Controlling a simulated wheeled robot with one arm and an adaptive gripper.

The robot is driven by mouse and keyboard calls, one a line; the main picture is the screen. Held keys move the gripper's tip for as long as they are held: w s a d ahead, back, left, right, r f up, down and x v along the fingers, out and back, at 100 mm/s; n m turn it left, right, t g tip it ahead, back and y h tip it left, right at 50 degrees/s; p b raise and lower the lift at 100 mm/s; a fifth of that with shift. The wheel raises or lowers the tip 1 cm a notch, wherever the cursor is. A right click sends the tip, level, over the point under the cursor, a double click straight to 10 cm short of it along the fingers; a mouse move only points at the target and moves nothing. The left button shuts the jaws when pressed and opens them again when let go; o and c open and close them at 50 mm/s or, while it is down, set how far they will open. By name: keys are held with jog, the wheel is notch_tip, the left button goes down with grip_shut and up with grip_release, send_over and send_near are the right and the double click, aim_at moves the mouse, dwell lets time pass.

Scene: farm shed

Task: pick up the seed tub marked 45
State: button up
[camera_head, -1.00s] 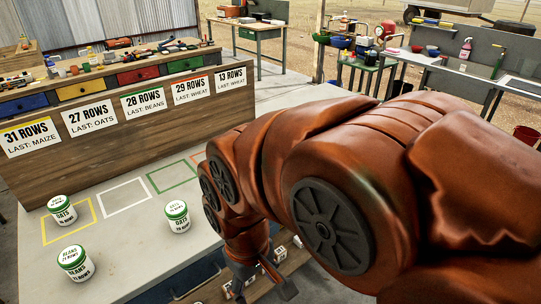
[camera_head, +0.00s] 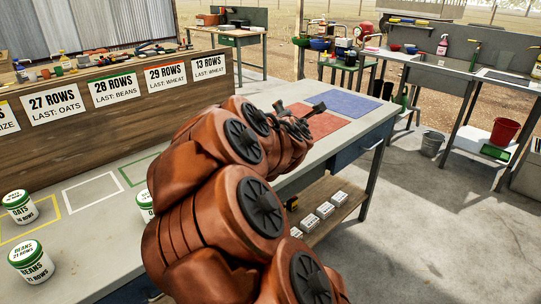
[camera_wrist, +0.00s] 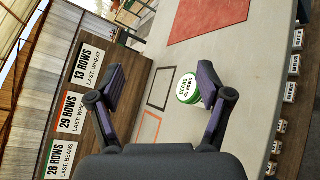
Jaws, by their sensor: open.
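In the wrist view my gripper (camera_wrist: 160,80) is open, and a white seed tub with a green lid (camera_wrist: 188,88) shows beyond its fingers, nearer the right one. Its lid seems to read beans; the number is too small to be sure of. In the head view my gripper (camera_head: 299,107) is over the bench by the red mat, and this tub is not visible there. Two other tubs stand at the left: an oats tub (camera_head: 19,207) with an unclear number, and a beans tub (camera_head: 31,260) marked 21. Another tub (camera_head: 146,206) is mostly hidden by my arm.
The bench (camera_head: 60,230) has coloured outlines and a red mat (camera_head: 312,124) beside a blue mat (camera_head: 352,103). A wooden board with row signs (camera_head: 114,91) runs along its back. White boxes (camera_head: 324,210) sit on the shelf below. A red bucket (camera_head: 504,131) stands right.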

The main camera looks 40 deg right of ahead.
jog(key=w+f+n+t+y+b, duration=0.1)
jog(key=f+n+t+y+b, duration=0.1)
jog(key=n, duration=0.3)
jog(key=w+d+f+n+t+y+b, duration=0.1)
jog(key=f+n+t+y, duration=0.1)
jog(key=f+n, duration=0.3)
jog(key=w+f+n+t+y+b, duration=0.2)
jog(key=f+n+y, duration=0.1)
jog(key=n, duration=0.4)
jog(key=shift+w+d+f+t+b, duration=0.1)
jog(key=shift+d+f+t+b, duration=0.25)
jog(key=shift+f, duration=0.35)
jog(key=shift+a+p+x, duration=0.15)
jog(key=shift+p+x, duration=0.05)
jog(key=shift+x, duration=1.75)
jog(key=shift+a+p+x, duration=0.15)
jog(key=shift+x, duration=1.8)
jog(key=shift+r, duration=0.1)
jog(key=c, duration=1.2)
